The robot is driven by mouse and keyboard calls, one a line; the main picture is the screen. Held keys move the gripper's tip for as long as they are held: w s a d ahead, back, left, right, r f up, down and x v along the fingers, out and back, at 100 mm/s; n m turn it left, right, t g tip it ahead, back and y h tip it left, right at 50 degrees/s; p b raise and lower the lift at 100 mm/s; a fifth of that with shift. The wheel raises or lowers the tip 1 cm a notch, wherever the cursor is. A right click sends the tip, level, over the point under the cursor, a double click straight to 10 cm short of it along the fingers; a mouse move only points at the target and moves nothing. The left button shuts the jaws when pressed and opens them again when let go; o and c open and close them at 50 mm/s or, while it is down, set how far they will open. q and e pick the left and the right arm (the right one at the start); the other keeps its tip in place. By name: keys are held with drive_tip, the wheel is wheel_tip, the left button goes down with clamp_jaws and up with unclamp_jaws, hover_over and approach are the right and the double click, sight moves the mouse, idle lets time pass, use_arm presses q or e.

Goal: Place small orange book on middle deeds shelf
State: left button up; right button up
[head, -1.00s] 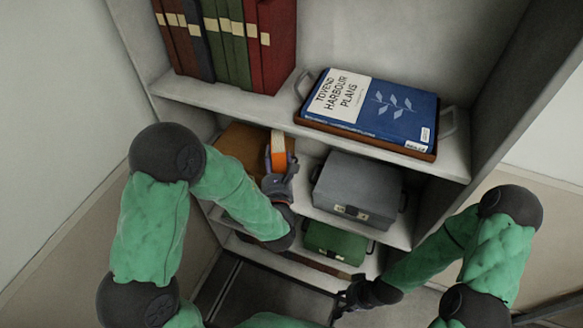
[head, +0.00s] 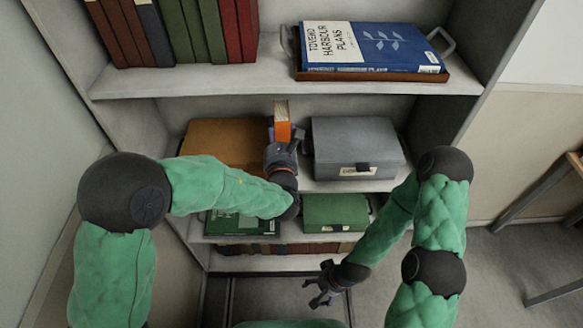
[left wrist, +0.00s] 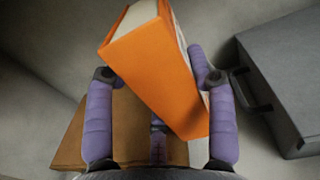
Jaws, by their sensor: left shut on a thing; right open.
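The small orange book (head: 282,122) is upright in my left gripper (head: 282,145), at the middle shelf (head: 350,186) of the bookcase. My right gripper (head: 322,290) is open and empty, low in front of the bookcase.
The brown box (head: 222,142) and grey box (head: 358,143) fill much of the middle shelf. Above, a tray (head: 440,76) holds a blue book (head: 385,50), beside a row of books (head: 170,30). Below are a green box (head: 335,212) and a green book (head: 240,224).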

use_arm(q)
drive_tip(key=shift+w+d+f+h+b, duration=0.15)
drive_tip(key=shift+d+b, duration=0.05)
drive_tip(key=shift+d, duration=0.4)
drive_tip(key=shift+w+d+f+h+b, duration=0.15)
drive_tip(key=shift+d, duration=0.45)
drive_tip(key=shift+d+f+m, duration=0.1)
drive_tip(key=shift+f+m, duration=0.1)
drive_tip(key=shift+m, duration=0.1)
wheel_tip(320, 180, down, 10)
drive_tip(key=b, duration=0.5)
drive_tip(key=shift+r, duration=0.3)
drive_tip(key=shift+b, duration=0.3)
drive_tip(key=o, duration=1.4)
